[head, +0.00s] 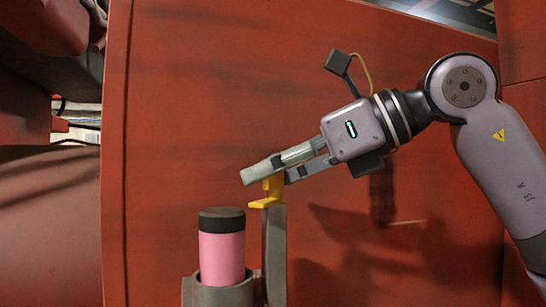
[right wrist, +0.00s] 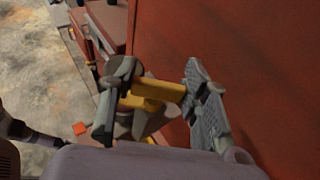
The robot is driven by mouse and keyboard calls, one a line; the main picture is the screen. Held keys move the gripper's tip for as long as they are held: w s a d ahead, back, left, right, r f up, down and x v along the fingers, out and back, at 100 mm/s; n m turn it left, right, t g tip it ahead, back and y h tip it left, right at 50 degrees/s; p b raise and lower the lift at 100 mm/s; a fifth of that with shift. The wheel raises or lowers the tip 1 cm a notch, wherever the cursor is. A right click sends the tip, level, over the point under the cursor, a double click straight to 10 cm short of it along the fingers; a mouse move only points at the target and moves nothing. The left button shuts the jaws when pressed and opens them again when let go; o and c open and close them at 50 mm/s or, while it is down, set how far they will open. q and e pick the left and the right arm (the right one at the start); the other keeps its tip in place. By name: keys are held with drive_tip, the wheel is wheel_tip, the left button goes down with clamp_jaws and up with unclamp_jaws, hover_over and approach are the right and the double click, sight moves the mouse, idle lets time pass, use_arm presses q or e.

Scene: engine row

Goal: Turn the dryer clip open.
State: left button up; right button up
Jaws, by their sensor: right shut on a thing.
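The dryer clip looks to be the small yellow piece (head: 267,197) on top of a grey upright post (head: 274,250) in the head view. My right gripper (head: 262,178) comes in from the right and is shut on the yellow clip. In the right wrist view the yellow clip (right wrist: 155,92) lies between the two fingers of the right gripper (right wrist: 157,88). A pink cylinder with a black cap (head: 222,250) stands upright in a grey holder just left of the post. The fingers hide part of the clip. My left gripper is not in view.
A large red panel (head: 200,90) stands close behind the clip and my right arm. Red machine parts (head: 45,220) are at the left. The space above the pink cylinder is clear. The wrist view shows a mottled grey floor (right wrist: 40,80) at the left.

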drive_tip(key=n+g+p, duration=0.1)
drive_tip(key=n+g+y+p, duration=0.1)
drive_tip(key=n+g, duration=0.1)
drive_tip(key=shift+r+p, duration=0.3)
drive_tip(key=shift+p, duration=0.1)
drive_tip(key=shift+n+g+p, duration=0.6)
drive_tip(key=shift+n+g, duration=0.2)
drive_tip(key=shift+g, duration=0.4)
drive_tip(key=shift+f+n+g+p, duration=0.15)
drive_tip(key=shift+n+g+p, duration=0.15)
drive_tip(key=shift+n+g, duration=1.5)
drive_tip(key=shift+g, duration=0.3)
drive_tip(key=shift+f+h, duration=0.1)
drive_tip(key=shift+h, duration=0.2)
drive_tip(key=o, duration=1.2)
